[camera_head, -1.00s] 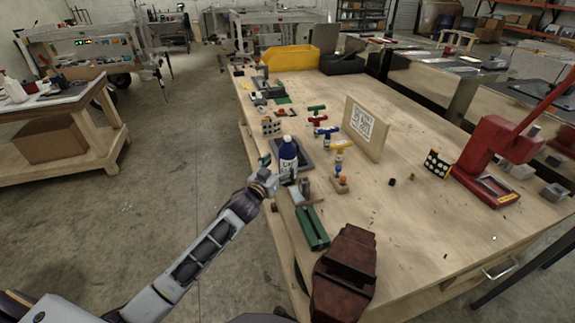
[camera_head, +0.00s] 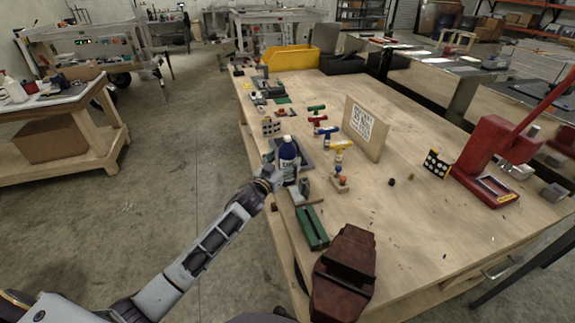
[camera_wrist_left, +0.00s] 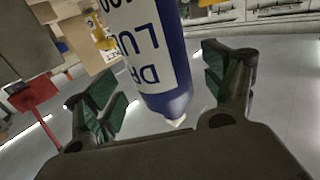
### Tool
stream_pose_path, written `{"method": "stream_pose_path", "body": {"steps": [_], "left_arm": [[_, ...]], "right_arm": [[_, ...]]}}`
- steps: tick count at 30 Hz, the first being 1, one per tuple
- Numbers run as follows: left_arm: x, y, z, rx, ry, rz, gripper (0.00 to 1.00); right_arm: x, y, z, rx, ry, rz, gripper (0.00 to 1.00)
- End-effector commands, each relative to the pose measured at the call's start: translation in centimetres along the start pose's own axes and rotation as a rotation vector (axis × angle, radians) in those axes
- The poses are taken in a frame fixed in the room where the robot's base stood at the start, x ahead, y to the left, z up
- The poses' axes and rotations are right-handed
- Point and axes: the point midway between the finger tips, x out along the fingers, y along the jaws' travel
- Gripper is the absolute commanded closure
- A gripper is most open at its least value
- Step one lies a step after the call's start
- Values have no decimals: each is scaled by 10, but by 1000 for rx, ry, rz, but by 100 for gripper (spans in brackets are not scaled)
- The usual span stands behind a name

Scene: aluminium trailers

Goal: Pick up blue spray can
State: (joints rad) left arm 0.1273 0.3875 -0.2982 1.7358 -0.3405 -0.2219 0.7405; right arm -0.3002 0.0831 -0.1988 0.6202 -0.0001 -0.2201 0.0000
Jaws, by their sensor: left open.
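The blue spray can (camera_head: 289,157), with a white label band, stands near the left edge of the wooden workbench and looks slightly tilted in the head view. In the left wrist view the blue can (camera_wrist_left: 160,65) fills the space between the fingers, with its white tip toward the palm. My left gripper (camera_head: 274,173) is at the near left side of the can. In the wrist view its green-padded fingers (camera_wrist_left: 162,88) are spread, one on each side of the can, with gaps visible. The far end of the can is cut off there. My right gripper is not in view.
The workbench (camera_head: 410,215) holds a green block (camera_head: 312,228), a dark red vise (camera_head: 345,275), a red press (camera_head: 490,160) and a marker board (camera_head: 362,127). Small coloured parts stand just right of the can. A yellow bin (camera_head: 290,58) is at the back.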

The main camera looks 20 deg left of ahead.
Motion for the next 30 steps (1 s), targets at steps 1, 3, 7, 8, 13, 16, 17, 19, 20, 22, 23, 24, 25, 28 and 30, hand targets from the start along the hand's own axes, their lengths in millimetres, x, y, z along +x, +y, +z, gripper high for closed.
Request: {"method": "stream_pose_path", "body": {"steps": [1, 3, 7, 8, 13, 16, 17, 19, 20, 22, 23, 24, 25, 28, 30], "left_arm": [[4, -1, 0, 1, 1, 0, 17], [10, -1, 1, 0, 1, 0, 17], [20, -1, 1, -1, 1, 0, 17], [22, -1, 1, -1, 1, 0, 17], [28, -1, 1, 0, 1, 0, 17], [29, 0, 2, 0, 0, 1, 17], [29, -1, 2, 0, 0, 1, 17], [29, -1, 2, 0, 0, 1, 17], [29, -1, 2, 0, 0, 1, 17], [29, -1, 2, 0, 0, 0, 17], [29, -1, 2, 0, 0, 0, 17], [29, -1, 2, 0, 0, 0, 17], [29, -1, 2, 0, 0, 0, 17], [29, -1, 2, 0, 0, 0, 17], [29, -1, 2, 0, 0, 0, 24]], "right_arm": [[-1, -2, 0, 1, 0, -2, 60], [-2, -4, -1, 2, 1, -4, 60], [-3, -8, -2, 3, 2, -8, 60], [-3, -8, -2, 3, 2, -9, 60], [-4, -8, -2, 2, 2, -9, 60], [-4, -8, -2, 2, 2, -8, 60], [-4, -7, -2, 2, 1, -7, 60], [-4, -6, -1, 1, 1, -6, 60], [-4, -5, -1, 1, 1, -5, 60], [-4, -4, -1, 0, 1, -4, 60], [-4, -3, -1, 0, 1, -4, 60], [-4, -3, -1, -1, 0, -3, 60], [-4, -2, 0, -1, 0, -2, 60], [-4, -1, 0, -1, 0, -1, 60], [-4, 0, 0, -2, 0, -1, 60]]}}
